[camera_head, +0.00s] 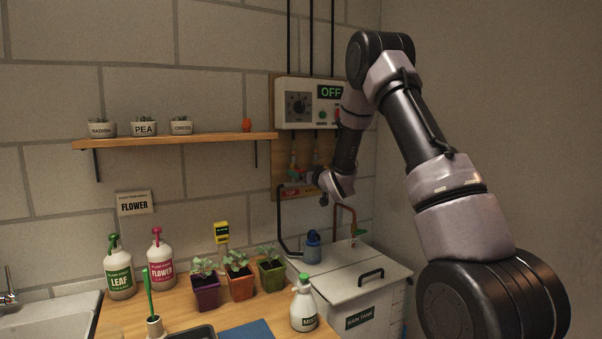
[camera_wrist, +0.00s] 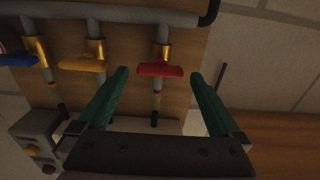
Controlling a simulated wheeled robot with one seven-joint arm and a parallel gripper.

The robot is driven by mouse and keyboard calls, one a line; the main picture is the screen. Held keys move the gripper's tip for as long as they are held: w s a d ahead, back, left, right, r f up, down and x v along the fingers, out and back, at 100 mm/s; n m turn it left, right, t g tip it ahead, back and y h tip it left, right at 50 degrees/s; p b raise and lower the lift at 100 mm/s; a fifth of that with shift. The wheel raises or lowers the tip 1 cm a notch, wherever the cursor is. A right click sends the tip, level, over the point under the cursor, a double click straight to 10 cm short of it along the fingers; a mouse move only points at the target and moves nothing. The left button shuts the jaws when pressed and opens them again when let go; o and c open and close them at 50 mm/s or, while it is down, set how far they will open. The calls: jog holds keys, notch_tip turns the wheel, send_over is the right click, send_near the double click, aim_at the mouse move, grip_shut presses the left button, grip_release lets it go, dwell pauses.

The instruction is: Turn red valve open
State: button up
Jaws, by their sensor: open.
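The red valve (camera_wrist: 160,71) has a bar-shaped handle lying crosswise to its upright pipe in the wrist view. My gripper (camera_wrist: 158,82) is open, with one green finger on each side of the red handle. The fingers appear apart from the handle; how near they are in depth I cannot tell. In the head view my gripper and wrist (camera_head: 338,183) are at the wooden pipe board, and the red valve is hard to make out there.
A yellow valve (camera_wrist: 82,64) and a blue valve (camera_wrist: 18,59) sit beside the red one. A control box (camera_head: 299,104) reading OFF is mounted above. A shelf (camera_head: 170,141) is at left. The rain tank (camera_head: 350,277) and bench with potted seedlings (camera_head: 238,285) stand below.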

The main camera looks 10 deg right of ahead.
jog(key=shift+w+a, duration=0.2)
jog(key=shift+w, duration=0.45)
jog(key=c, duration=1.3)
